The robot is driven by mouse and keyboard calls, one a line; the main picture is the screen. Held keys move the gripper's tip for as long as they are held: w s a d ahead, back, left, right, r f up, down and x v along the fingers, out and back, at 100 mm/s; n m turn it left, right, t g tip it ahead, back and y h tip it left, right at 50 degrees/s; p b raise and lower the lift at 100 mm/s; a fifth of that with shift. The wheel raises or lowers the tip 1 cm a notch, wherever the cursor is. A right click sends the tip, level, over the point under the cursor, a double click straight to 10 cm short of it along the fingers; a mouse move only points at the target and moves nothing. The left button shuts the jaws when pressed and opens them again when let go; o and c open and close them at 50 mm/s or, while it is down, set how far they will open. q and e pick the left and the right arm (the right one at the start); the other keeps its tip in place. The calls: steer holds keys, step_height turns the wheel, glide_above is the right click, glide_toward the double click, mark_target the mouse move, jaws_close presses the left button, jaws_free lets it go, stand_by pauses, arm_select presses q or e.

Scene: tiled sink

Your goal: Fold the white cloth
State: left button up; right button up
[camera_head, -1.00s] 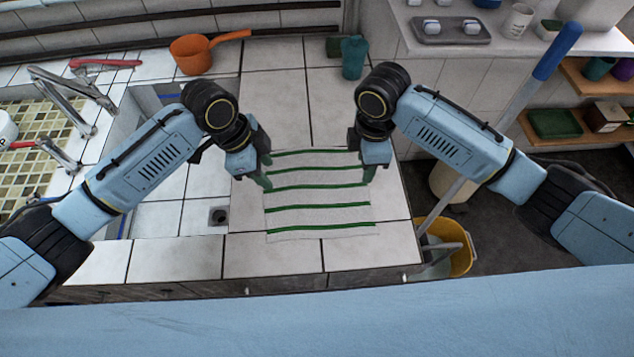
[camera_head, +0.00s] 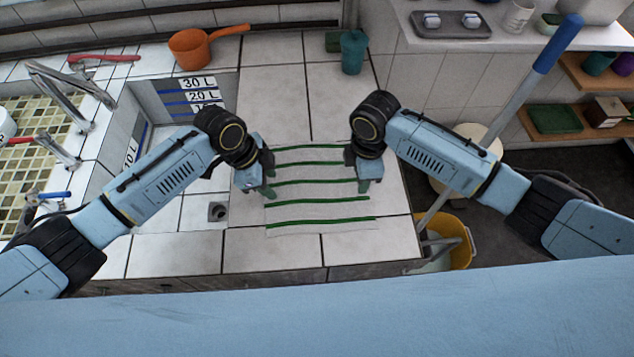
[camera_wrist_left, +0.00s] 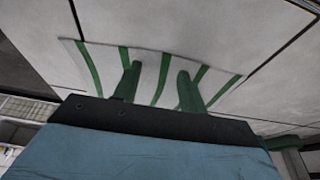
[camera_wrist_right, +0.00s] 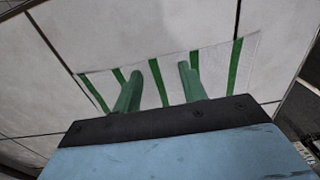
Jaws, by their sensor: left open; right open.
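The white cloth (camera_head: 318,193) with several green stripes lies flat and spread out on the tiled counter in the head view. My left gripper (camera_head: 270,190) is at its left edge, and my right gripper (camera_head: 362,184) is at its right edge. In the left wrist view, the two green fingers (camera_wrist_left: 157,75) are apart over the cloth (camera_wrist_left: 145,62). In the right wrist view, the fingers (camera_wrist_right: 158,82) are also apart over the cloth (camera_wrist_right: 212,65). Neither gripper holds cloth. Whether the fingertips touch it I cannot tell.
An orange pot (camera_head: 190,48) and a teal cup (camera_head: 353,52) stand at the back of the counter. The sink basin (camera_head: 180,100) and a faucet (camera_head: 70,85) are at the left. A yellow bucket (camera_head: 460,240) stands below the counter's right edge.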

arm_select(q)
jaws_close()
arm_select(e)
steer(key=shift+f, duration=0.1)
jaws_close()
stand_by(0.4)
